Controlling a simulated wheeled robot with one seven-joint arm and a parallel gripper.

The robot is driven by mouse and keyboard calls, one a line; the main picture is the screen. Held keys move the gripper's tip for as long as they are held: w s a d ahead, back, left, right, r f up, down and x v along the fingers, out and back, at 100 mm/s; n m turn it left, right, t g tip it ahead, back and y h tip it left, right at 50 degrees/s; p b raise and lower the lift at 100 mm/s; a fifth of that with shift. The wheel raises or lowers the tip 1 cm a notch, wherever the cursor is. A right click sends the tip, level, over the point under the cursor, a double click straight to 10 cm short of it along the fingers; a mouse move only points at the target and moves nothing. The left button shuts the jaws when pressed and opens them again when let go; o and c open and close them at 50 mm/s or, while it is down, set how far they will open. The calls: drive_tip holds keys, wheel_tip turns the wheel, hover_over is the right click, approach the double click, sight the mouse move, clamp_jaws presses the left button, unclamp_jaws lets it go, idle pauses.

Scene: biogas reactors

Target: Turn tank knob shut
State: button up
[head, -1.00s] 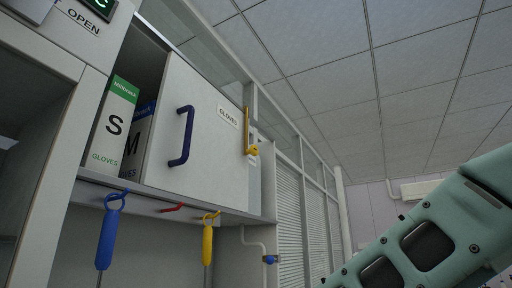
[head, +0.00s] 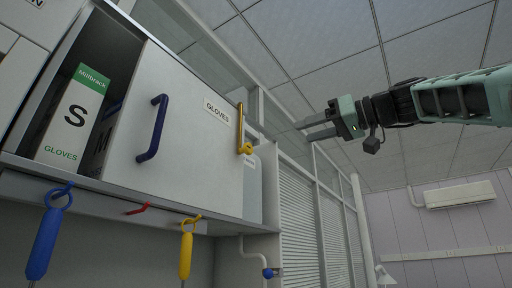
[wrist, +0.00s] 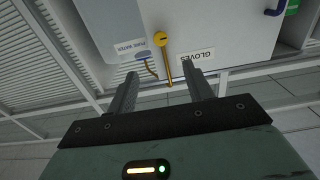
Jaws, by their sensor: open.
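A yellow knob (head: 245,148) with a long thin yellow bar shows at the right end of the gloves cabinet, by a pale tank (head: 252,188). In the wrist view the yellow knob (wrist: 160,38) is beside the tank's "PURE WATER" label (wrist: 127,50), and its bar appears between my fingers in the picture. A small blue knob (head: 268,273) is on a white pipe below. My gripper (head: 300,132) is open and empty, up and to the right of the yellow knob in the head view. I see no contact.
The cabinet has a sliding door (head: 190,130) with a dark blue handle (head: 153,128). A gloves box (head: 75,118) stands in its open left part. Blue (head: 48,235) and yellow (head: 187,248) tools hang below. Windows with blinds (head: 298,205) are behind; space around my gripper looks clear.

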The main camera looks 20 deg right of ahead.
sight(250, 149)
drive_tip(key=p+x, duration=0.5)
drive_tip(key=x, duration=0.9)
drive_tip(key=shift+w+a+p, duration=0.15)
drive_tip(key=shift+w+p, duration=0.05)
drive_tip(key=shift+p, duration=0.2)
drive_tip(key=shift+w+a+f, duration=0.1)
drive_tip(key=shift+w+a, duration=0.25)
drive_tip(key=shift+w, duration=0.1)
drive_tip(key=c, duration=0.9)
